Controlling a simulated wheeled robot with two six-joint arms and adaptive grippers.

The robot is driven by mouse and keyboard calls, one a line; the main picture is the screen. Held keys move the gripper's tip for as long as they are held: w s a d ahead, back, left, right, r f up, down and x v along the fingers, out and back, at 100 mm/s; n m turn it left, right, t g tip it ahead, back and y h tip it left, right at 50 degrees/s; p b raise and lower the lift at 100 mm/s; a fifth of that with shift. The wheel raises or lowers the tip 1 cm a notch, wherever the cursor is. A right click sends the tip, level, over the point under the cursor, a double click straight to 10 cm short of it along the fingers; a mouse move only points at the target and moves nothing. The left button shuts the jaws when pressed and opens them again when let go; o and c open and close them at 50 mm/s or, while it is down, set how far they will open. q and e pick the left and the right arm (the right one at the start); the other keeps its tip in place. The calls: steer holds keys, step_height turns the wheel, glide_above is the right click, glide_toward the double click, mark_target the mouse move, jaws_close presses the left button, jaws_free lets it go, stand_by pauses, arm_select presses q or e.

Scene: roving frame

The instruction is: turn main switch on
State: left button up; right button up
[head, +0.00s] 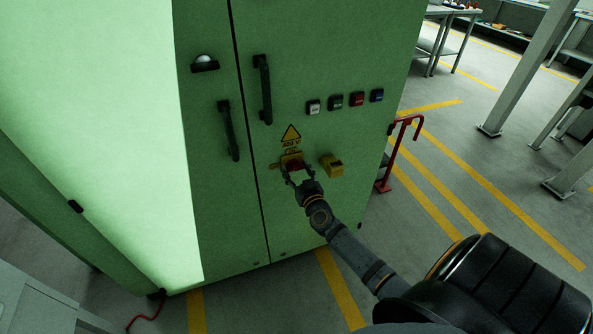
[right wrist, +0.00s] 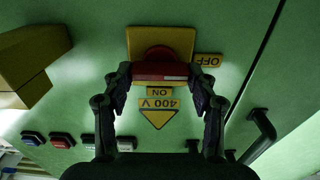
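The main switch is a red handle (right wrist: 160,71) on a yellow plate (right wrist: 160,40), set in the green cabinet's front; the plate also shows in the head view (head: 291,158). In the right wrist view, which is upside down, the handle lies level, its white mark at the right end beside the OFF label (right wrist: 207,60). The ON label (right wrist: 160,92) is below it there. My right gripper (head: 297,174) reaches the switch; its fingers (right wrist: 160,78) close against the handle's two ends. My left gripper is not in view.
The green cabinet (head: 330,60) carries black door handles (head: 262,90), a row of buttons (head: 335,102) and a yellow box (head: 332,165) right of the switch. A 400 V warning sign (head: 291,134) sits above the switch. A red stand (head: 398,150) is right of the cabinet.

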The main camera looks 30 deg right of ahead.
steer(key=shift+c, duration=1.3)
steer(key=m+p, duration=0.1)
steer(key=m, duration=0.6)
steer(key=shift+d+m, duration=0.1)
steer(key=shift+m, duration=0.2)
steer(key=m, duration=0.5)
steer(key=shift+d+f, duration=0.1)
steer(key=shift+f, duration=0.05)
steer(key=m, duration=0.5)
steer(key=shift+f, duration=0.1)
